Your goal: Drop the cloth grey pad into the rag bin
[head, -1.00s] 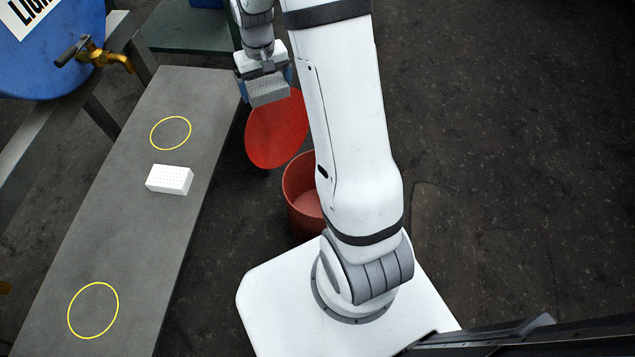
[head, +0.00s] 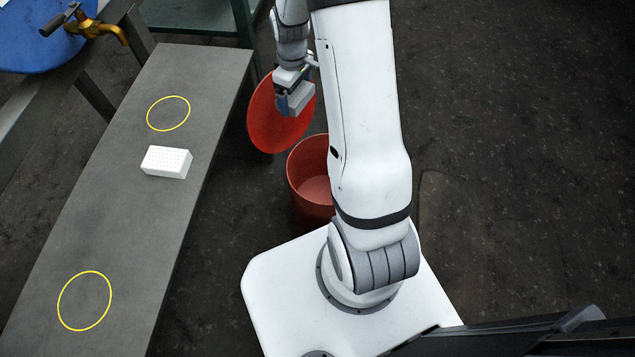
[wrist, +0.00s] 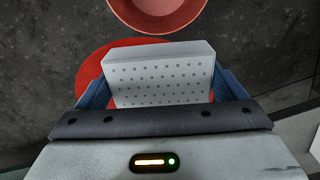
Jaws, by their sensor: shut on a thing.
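The grey pad (wrist: 160,80) is a light grey block with rows of dark dots, and my gripper (wrist: 162,92) is shut on it, one blue finger at each side. In the head view the pad (head: 300,98) hangs below my gripper (head: 290,100), in front of the red lid. The rag bin (head: 308,190) is a round red bin, open at the top, partly hidden behind my arm. Its round red lid (head: 270,125) stands raised behind it. In the wrist view the bin (wrist: 158,12) shows at the top edge, beyond the pad.
A white dotted block (head: 166,162) lies on the long grey bench (head: 130,215) between two yellow rings (head: 168,113). A blue drum (head: 35,45) with a brass tap (head: 95,28) is at the upper left. A green table (head: 195,18) stands behind. The floor at right is clear.

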